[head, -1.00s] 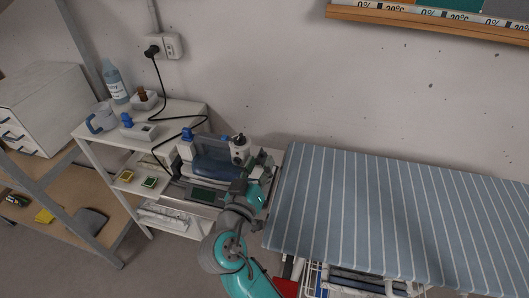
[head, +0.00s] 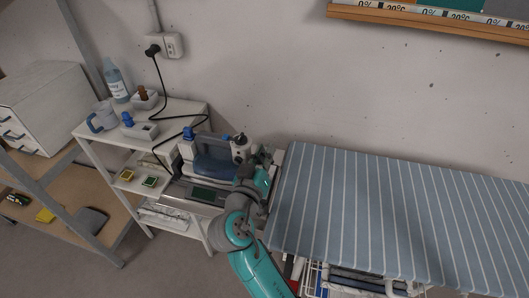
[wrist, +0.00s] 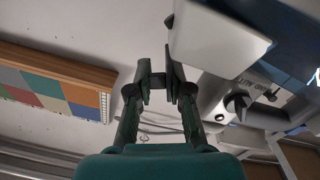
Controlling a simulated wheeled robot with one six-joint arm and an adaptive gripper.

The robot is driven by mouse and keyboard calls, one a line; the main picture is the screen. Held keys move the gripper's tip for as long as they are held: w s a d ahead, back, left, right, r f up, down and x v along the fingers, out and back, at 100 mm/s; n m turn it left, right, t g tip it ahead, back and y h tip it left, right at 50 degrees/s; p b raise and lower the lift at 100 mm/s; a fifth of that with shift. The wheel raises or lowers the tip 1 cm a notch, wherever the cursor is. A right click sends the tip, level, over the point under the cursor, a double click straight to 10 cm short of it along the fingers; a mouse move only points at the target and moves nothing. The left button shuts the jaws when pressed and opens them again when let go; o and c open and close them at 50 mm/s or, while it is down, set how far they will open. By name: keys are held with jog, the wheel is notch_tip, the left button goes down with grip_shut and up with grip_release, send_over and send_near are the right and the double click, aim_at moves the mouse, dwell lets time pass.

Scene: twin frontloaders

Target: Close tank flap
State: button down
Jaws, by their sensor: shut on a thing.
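A white and grey appliance (head: 188,150) with a dark blue translucent front panel (head: 212,158), which looks like the tank flap, stands on the white shelf unit. The panel looks nearly upright against the body; whether it is fully shut is hard to tell. My gripper (head: 264,160) is at the appliance's right side, partly hidden by my wrist. In the wrist view my gripper (wrist: 157,80) has its fingers close together on a small dark piece between them. The pale housing (wrist: 215,40) is beside the right finger, with a black knob (wrist: 237,103) further right.
A striped ironing board (head: 390,210) is close to the right of my arm.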

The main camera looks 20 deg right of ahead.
jog(key=shift+w+a+f+n, duration=0.1)
jog(key=shift+w+a+n, duration=0.1)
jog(key=shift+n, duration=0.8)
jog(key=shift+w+a+f+n, duration=0.1)
jog(key=shift+w+a+n, duration=0.1)
jog(key=shift+n, duration=0.8)
jog(key=shift+w+a+n, duration=0.1)
jog(key=shift+a+n, duration=0.1)
jog(key=shift+n, duration=0.8)
jog(key=c, duration=1.1)
grip_release()
jog(key=shift+c, duration=0.2)
jog(key=shift+f, duration=0.1)
